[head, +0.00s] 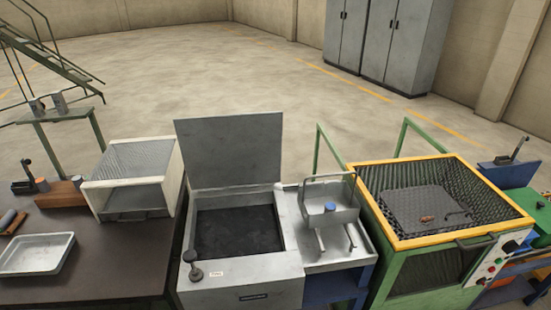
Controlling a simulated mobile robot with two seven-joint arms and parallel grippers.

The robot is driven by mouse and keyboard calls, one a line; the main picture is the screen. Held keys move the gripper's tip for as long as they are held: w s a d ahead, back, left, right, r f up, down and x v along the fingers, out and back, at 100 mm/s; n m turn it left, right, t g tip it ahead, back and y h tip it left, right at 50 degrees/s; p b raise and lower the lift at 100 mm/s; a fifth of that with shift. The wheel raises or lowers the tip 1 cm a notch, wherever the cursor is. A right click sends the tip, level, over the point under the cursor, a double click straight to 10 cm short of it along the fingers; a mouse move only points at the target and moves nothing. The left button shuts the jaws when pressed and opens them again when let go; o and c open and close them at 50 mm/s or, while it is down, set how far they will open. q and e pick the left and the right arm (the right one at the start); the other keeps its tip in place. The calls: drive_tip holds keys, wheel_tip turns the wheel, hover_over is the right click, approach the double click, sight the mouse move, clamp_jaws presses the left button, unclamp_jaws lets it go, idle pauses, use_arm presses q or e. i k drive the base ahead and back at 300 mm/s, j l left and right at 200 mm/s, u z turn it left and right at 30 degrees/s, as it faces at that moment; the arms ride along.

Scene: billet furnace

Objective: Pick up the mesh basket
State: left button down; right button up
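What looks like the mesh basket (343,216) is a small grey metal container with a raised handle. It is right of centre, at the back of a grey metal drain surface (330,256). A round blue piece (330,207) shows at it; I cannot tell whether it is inside or attached. Light rod-like parts show below the basket. The weave of its walls is too small to make out. Neither of my grippers is in view.
Left of the basket is a grey tank (291,262) with its lid (230,150) raised and a dark inside. Right is a yellow-rimmed green machine (455,243) with mesh walls. Farther left, a dark table (95,262) holds a white mesh-topped box (172,177) and metal tray (36,270).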

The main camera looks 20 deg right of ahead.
sight(329, 194)
drive_tip(key=l+u, duration=0.5)
drive_tip(key=u, duration=0.25)
drive_tip(key=k+l+u, duration=0.1)
drive_tip(key=l, duration=0.25)
drive_tip(key=k+l+u, duration=0.25)
drive_tip(key=k+l, duration=0.15)
drive_tip(key=l, duration=0.2)
